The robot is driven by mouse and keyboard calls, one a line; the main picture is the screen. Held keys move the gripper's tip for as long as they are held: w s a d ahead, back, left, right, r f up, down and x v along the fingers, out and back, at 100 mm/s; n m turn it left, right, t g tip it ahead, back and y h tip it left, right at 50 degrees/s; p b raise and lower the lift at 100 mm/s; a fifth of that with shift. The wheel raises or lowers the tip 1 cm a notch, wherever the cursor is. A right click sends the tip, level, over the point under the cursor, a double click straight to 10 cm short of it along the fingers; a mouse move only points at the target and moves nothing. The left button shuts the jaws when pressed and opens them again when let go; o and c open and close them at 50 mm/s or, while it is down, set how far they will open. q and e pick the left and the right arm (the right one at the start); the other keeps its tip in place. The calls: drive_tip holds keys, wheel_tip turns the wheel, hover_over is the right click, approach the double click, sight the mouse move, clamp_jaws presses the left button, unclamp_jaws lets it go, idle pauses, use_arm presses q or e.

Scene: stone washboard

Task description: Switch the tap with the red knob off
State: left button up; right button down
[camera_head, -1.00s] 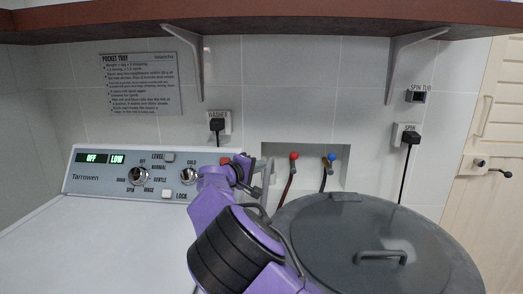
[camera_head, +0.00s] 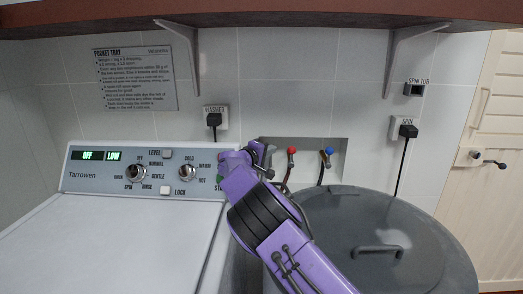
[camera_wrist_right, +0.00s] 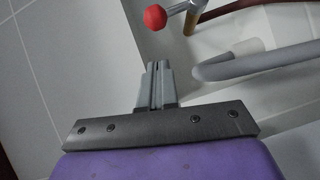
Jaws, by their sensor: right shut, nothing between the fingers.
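The red knob (camera_head: 291,150) is on a tap in the wall recess behind the machines. In the right wrist view the round red knob (camera_wrist_right: 154,17) sits on the end of a short metal lever, beside a pipe with a brass-coloured part. My right gripper (camera_head: 262,158) is at the left side of the recess, left of the red knob. In the wrist view its grey fingers (camera_wrist_right: 158,70) are together and empty, pointing towards the knob with a visible gap. Its fingertips are partly hard to make out in the head view. My left gripper is not in view.
A blue-knobbed tap (camera_head: 328,153) is right of the red one. A grey hose (camera_wrist_right: 250,62) lies close right of my fingers. The washer panel (camera_head: 100,172) is left, and the lidded grey tub (camera_head: 420,235) is below right. A shelf (camera_head: 300,18) runs overhead.

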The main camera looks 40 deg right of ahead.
sight(291, 150)
drive_tip(key=d, duration=0.1)
drive_tip(key=s+d, duration=0.1)
drive_tip(key=d, duration=0.1)
drive_tip(key=d+f+p, duration=0.1)
drive_tip(key=shift+s+d, duration=0.2)
